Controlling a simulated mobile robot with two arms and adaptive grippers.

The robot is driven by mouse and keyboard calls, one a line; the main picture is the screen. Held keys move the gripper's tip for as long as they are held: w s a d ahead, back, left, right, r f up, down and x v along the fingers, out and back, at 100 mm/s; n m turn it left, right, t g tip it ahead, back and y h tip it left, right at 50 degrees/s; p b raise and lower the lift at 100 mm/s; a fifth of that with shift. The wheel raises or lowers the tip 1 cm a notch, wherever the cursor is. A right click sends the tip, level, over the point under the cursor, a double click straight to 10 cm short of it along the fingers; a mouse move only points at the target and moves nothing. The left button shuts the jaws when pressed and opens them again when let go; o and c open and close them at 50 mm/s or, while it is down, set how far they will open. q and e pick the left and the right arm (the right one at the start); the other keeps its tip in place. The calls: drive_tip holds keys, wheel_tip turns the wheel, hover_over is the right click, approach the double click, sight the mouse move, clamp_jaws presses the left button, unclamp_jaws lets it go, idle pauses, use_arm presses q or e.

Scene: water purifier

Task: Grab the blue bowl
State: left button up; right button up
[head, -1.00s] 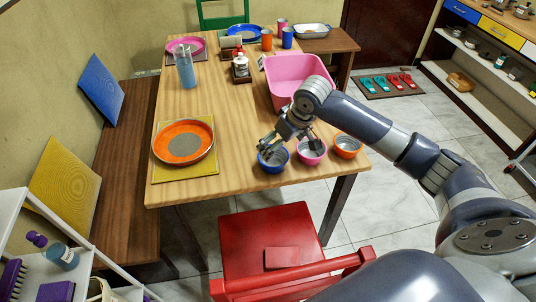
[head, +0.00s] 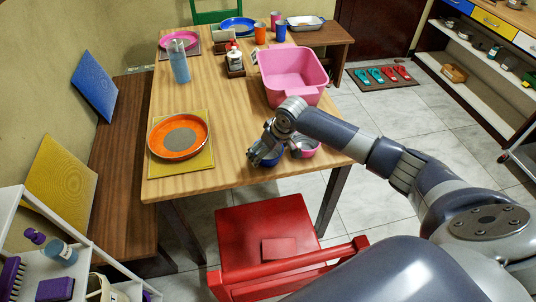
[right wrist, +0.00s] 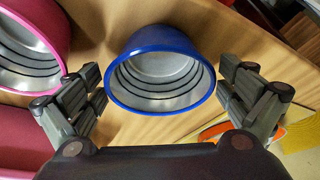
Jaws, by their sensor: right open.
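The blue bowl (head: 277,157) stands near the front edge of the wooden table, partly hidden by my right gripper in the head view. My right gripper (head: 262,151) is over it. In the right wrist view the blue bowl (right wrist: 160,70), grey inside with dark rings, appears between the two spread fingers of my right gripper (right wrist: 163,82). One finger is on each side of its rim, and the jaws are open. I cannot tell if either finger touches it. My left gripper is not in view.
A pink bowl (head: 307,149) stands close beside the blue one, near one finger. A pink tub (head: 293,98) is behind. An orange plate (head: 179,137) on a yellow mat (head: 200,164) lies to the left. A red chair (head: 265,235) stands in front of the table.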

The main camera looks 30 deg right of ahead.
drive_tip(key=c, duration=1.2)
drive_tip(key=shift+o, duration=0.2)
drive_tip(key=shift+r, duration=0.1)
